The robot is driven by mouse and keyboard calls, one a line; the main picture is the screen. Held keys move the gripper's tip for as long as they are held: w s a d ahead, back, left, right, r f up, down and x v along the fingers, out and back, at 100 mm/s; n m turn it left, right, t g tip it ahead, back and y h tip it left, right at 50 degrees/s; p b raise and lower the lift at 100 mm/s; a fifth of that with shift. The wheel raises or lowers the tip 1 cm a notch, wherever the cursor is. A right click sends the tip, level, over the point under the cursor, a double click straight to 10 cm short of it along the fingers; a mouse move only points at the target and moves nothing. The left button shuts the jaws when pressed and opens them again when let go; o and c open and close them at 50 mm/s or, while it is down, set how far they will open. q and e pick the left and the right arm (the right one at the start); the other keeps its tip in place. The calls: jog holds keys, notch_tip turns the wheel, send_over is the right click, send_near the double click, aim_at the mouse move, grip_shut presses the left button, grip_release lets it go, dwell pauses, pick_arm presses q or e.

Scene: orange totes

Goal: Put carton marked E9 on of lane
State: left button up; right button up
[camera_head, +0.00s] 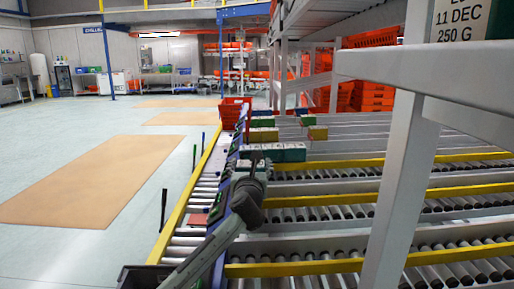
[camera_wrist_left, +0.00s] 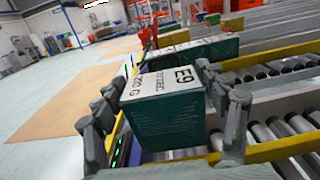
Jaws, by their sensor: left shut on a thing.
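The carton marked E9 (camera_wrist_left: 168,118) is teal with a white top printed in black, and it fills the middle of the left wrist view. My left gripper (camera_wrist_left: 165,128) is shut on it, with grey fingers at its left and right sides. In the head view my left gripper (camera_head: 252,168) is above the near end of the roller lanes, and the carton is mostly hidden behind it. Lanes of grey rollers (camera_head: 340,184) run off to the right between yellow rails. My right gripper is not in view.
A row of teal cartons (camera_head: 288,152) stands just beyond my gripper, with yellow-sided cartons (camera_head: 264,135) farther back. A grey rack post (camera_head: 392,190) stands at right. The nearer rollers look empty.

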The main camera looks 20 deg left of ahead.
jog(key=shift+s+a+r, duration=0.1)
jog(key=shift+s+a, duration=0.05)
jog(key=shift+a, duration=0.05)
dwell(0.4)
pick_arm(q)
jog(key=o, duration=1.4)
jog(key=shift+o, duration=0.2)
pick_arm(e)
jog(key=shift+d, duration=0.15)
